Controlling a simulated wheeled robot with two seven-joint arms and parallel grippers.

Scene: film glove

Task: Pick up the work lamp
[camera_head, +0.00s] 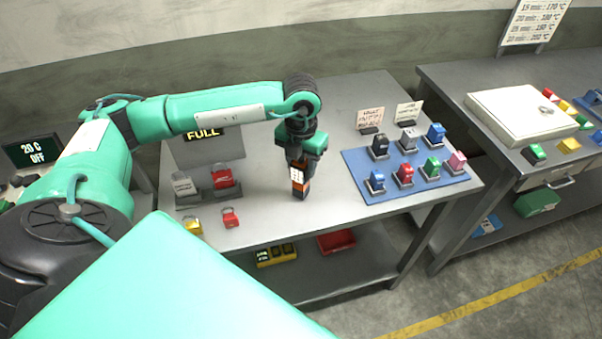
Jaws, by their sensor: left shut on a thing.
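The work lamp (299,182) is a small orange and black block with a white panel facing the camera. It is upright over the middle of the grey metal table (285,130). My left gripper (298,164) reaches down from above and is shut on the top of the lamp. The jaws hide the lamp's upper end. I cannot tell whether its bottom touches the tabletop. My right gripper is not in view.
Padlocks on a blue mat (353,163) stand right of the lamp, with two small signs behind. Left are red padlocks (223,178), a yellow padlock (193,225) and a "FULL" sign (203,134). A red bin (336,241) sits on the lower shelf. Bare tabletop surrounds the lamp.

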